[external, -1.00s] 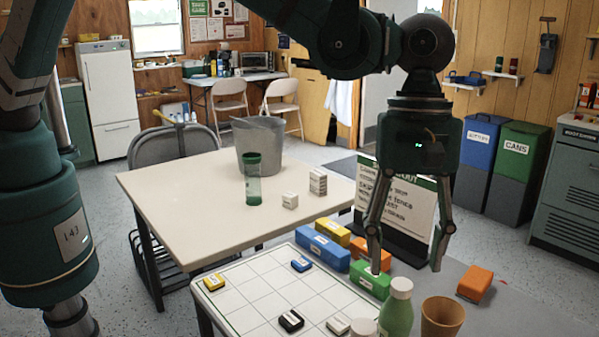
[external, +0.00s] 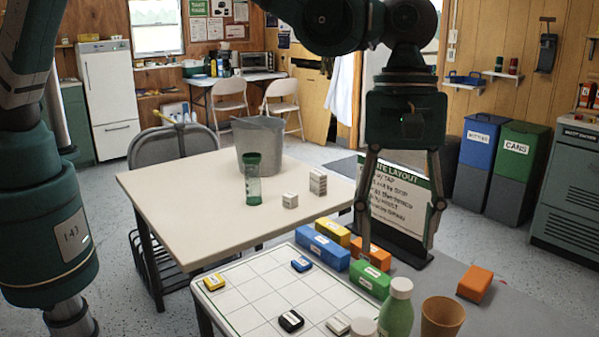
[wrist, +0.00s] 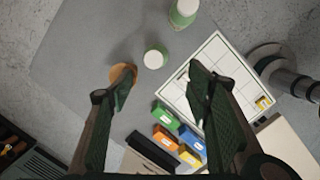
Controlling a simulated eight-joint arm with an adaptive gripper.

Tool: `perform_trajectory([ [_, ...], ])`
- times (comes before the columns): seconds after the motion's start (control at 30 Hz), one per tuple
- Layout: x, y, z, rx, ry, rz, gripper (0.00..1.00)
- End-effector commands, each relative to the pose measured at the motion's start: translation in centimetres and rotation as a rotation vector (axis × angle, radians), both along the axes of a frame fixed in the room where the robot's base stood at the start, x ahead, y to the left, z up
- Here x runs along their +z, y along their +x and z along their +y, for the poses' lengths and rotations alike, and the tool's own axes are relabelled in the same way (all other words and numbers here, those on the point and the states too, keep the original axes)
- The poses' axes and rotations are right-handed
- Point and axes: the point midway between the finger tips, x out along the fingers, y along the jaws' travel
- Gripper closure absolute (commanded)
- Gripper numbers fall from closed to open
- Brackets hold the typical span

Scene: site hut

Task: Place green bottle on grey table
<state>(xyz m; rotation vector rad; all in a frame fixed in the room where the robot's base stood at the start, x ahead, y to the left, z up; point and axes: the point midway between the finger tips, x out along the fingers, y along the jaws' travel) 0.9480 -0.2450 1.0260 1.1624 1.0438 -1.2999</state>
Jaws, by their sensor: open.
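A green bottle with a white cap (external: 397,312) stands upright at the front of the grey table (external: 500,316). In the wrist view its white cap (wrist: 155,58) shows from above, between the fingertips in the picture but well below them. A second white-capped bottle (wrist: 183,12) with a green body stands further up in the wrist view; only its cap (external: 363,328) shows in the external view. My gripper (external: 395,250) is open and empty, above and behind the bottle in the external view. Its two fingers (wrist: 162,78) are spread wide in the wrist view.
An orange-brown cup (external: 442,318) stands right beside the bottle. Green, blue, yellow and orange blocks (external: 322,247) lie beside a white grid board (external: 258,291). A sign (external: 400,205) stands behind. A cream table (external: 190,198) holds a bin and a green-capped container.

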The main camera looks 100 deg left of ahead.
Motion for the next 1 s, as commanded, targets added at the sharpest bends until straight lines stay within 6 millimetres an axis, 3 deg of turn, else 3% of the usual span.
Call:
perform_trajectory([
  [0.5, 9.5, -6.6, 5.4, -0.228, 0.026, -0.134, 0.51],
  [1.0, 16.3, -14.7, 10.5, -0.459, 0.083, -0.261, 0.51],
])
